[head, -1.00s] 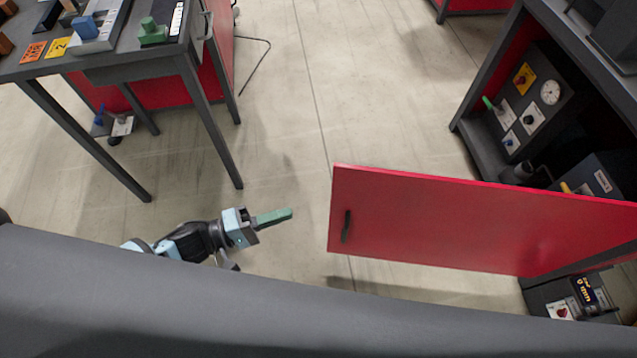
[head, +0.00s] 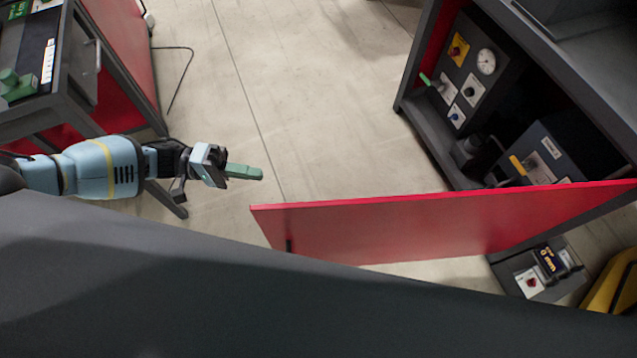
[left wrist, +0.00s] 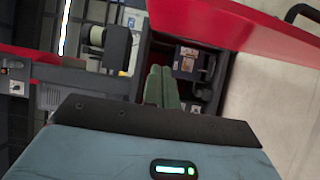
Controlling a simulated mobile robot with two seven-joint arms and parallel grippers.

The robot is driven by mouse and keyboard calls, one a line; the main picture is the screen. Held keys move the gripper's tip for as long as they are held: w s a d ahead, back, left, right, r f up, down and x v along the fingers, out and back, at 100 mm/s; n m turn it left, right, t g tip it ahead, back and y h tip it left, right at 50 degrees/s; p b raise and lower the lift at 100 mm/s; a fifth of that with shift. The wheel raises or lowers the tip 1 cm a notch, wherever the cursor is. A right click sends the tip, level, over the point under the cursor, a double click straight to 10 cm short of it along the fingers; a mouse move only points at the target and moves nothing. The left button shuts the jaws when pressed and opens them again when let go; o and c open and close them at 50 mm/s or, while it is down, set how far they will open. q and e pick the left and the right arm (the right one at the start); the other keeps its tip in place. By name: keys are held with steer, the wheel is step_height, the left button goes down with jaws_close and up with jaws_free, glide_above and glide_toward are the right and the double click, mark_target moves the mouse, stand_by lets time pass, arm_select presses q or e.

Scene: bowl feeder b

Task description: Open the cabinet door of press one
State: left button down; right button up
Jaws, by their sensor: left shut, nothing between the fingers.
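The red cabinet door (head: 380,225) stands swung wide open from the dark cabinet (head: 440,110) at the right of the head view. Its small dark handle (head: 289,246) is near the door's free left edge. My left gripper (head: 258,173) is left of and above that edge in the picture, apart from the door, its green fingers shut and empty. In the left wrist view the green fingers (left wrist: 161,88) lie together, with the red door (left wrist: 235,25) at the top right and its handle (left wrist: 300,14) beyond. My right gripper is not in view.
A grey table (head: 75,70) stands at left. The floor (head: 300,110) between is clear.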

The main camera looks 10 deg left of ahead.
arm_select(q)
steer(key=s+d+p, duration=0.2)
steer(key=s+d, duration=0.1)
steer(key=d, duration=0.7)
steer(key=shift+s+d, duration=0.3)
steer(key=shift+d, duration=0.05)
steer(key=shift+s, duration=0.1)
